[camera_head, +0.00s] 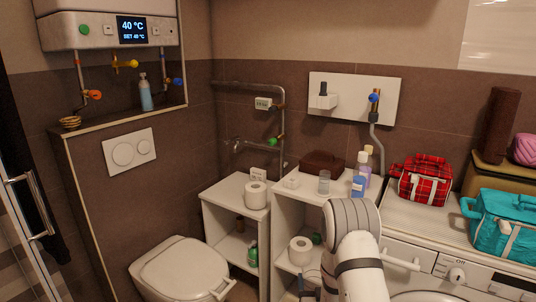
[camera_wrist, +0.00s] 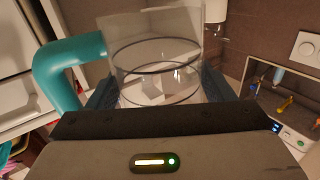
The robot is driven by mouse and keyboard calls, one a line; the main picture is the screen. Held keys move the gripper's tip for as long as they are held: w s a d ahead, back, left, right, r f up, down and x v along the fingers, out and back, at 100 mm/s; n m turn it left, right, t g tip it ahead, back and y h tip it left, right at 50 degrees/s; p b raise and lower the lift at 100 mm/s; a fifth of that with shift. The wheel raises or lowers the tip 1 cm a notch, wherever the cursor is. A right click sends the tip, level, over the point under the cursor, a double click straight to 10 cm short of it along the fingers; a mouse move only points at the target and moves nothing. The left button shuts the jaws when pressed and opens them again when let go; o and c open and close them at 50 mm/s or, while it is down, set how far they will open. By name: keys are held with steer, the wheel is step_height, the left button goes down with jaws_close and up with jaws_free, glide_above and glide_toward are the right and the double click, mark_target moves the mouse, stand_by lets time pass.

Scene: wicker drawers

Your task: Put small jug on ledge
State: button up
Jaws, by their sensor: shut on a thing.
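The small jug (camera_wrist: 150,50) is clear, with a thick teal handle (camera_wrist: 72,62) on its left side in the wrist view. My gripper (camera_wrist: 158,88) is shut on the jug, with a dark finger on each side of its body. In the head view my arm hides most of the gripper, and I cannot make out the jug there. The ledge (camera_head: 112,122) tops the low wall behind the toilet, under the water heater. A small wicker basket (camera_head: 70,122) and a blue soap bottle (camera_head: 146,95) stand on it, with a bare stretch between them.
The toilet (camera_head: 180,270) stands below the ledge. White shelves (camera_head: 285,215) with toilet rolls and bottles stand between it and my arm. The water heater (camera_head: 110,25) hangs above the ledge, with pipes and coloured valves reaching down. A washing machine (camera_head: 430,235) with bags is at right.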

step_height(320, 180, down, 5)
steer(key=b, duration=0.4)
steer(key=s+r+p, duration=0.2)
steer(key=r+p, duration=0.4)
steer(key=r, duration=0.1)
steer(key=s+r+p, duration=0.2)
steer(key=r+p, duration=0.5)
steer(key=r, duration=0.1)
steer(key=shift+s+r, duration=0.3)
steer(key=shift+s, duration=0.1)
